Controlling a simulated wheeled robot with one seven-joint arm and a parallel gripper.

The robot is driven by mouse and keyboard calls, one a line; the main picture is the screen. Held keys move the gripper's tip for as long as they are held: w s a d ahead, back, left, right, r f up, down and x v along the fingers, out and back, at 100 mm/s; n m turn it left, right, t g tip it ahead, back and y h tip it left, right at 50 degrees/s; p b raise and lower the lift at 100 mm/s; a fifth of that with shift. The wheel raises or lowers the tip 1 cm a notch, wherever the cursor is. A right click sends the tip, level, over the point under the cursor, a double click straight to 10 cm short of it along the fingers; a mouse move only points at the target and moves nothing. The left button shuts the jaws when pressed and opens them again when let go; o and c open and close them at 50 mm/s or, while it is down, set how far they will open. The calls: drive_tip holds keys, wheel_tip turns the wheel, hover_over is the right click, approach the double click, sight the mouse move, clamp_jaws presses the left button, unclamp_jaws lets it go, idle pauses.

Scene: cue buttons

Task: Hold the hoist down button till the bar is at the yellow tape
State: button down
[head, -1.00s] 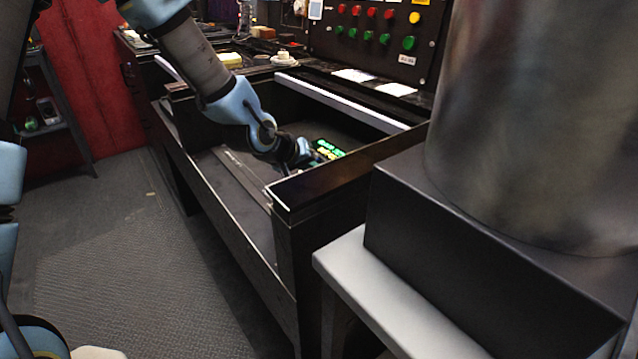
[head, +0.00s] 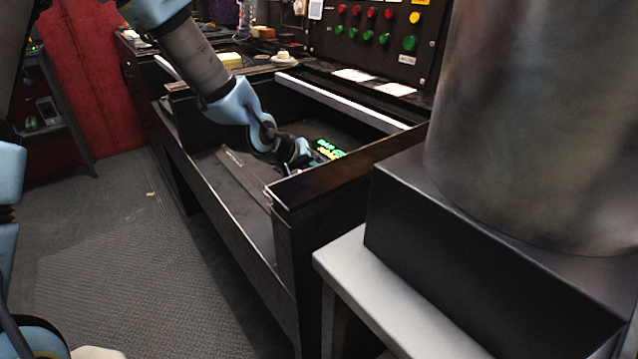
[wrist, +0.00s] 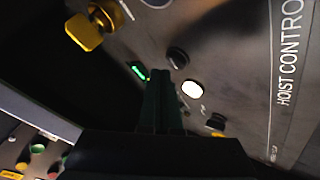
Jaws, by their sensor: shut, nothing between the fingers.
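The hoist control panel (wrist: 235,50) fills much of the wrist view, with partly cut-off white lettering. My gripper (wrist: 162,76) is shut and empty, its dark fingers pointing at the panel. A lit white button (wrist: 192,89) is just right of the fingertips, and a dark button (wrist: 177,57) is just above right. A small green light (wrist: 138,70) is on their left. I cannot tell whether the tips touch a button, or which one is hoist down. In the head view my arm reaches into the dark bench recess; the fingertips are hidden. I cannot make out the bar or yellow tape.
A yellow knob (wrist: 84,32) stands out from the panel. In the head view, the recess has a dark near wall (head: 345,170) and a green-yellow lit readout (head: 328,149). A button board (head: 375,40) stands behind. A large metal cylinder (head: 535,110) on a dark box blocks the right.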

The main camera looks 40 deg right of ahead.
drive_tip(key=shift+f, duration=0.4)
